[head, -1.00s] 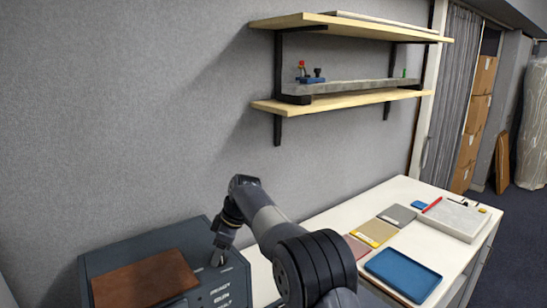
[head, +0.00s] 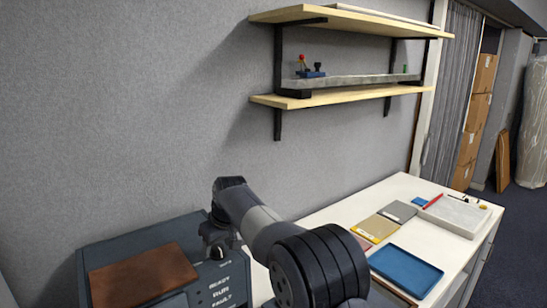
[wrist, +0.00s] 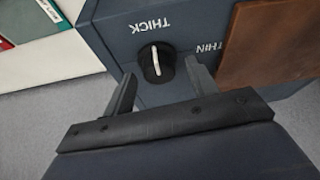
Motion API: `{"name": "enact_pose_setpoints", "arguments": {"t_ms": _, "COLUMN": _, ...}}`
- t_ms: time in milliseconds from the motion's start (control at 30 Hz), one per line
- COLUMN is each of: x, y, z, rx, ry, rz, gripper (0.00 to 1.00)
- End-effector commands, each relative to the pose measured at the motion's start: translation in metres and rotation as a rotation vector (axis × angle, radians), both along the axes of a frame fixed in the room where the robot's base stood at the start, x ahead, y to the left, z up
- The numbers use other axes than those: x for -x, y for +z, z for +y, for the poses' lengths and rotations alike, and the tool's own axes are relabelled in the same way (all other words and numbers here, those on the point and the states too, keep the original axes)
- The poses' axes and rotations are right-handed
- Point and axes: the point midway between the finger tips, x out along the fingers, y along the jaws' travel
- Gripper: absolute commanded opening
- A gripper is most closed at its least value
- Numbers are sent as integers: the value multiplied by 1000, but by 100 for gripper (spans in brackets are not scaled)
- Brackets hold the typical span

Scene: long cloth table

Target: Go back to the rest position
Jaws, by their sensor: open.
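My gripper shows in the wrist view (wrist: 160,92) with its two fingers apart and nothing between them. Beyond the fingertips is a black knob (wrist: 157,62) with a white pointer line, on the dark blue-grey machine (wrist: 115,35). The words THICK and THIN are printed beside the knob. I cannot tell whether the fingers touch the machine. In the head view my gripper (head: 217,250) is over the machine's right part, largely hidden by my wrist. The machine (head: 130,245) stands at the lower left with a brown plate (head: 142,273) on top.
A white table (head: 345,212) holds a blue tray (head: 405,270), a yellow card (head: 376,228), a grey card (head: 398,211) and a pale slab (head: 456,215) with a red pen (head: 432,202). A wooden wall shelf (head: 345,94) hangs above. The wall is close behind my arm.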

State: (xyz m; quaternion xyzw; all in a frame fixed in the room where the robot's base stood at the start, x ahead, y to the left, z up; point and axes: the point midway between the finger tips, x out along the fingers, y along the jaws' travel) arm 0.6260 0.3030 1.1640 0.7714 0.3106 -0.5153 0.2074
Motion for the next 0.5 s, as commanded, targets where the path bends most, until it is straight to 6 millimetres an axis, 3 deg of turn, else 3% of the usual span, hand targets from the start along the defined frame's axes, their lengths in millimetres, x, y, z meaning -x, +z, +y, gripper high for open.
{"name": "enact_pose_setpoints", "arguments": {"t_ms": 500, "x": 1, "y": -2, "z": 2, "rx": 1, "ry": -324, "rz": -1, "gripper": 55}}
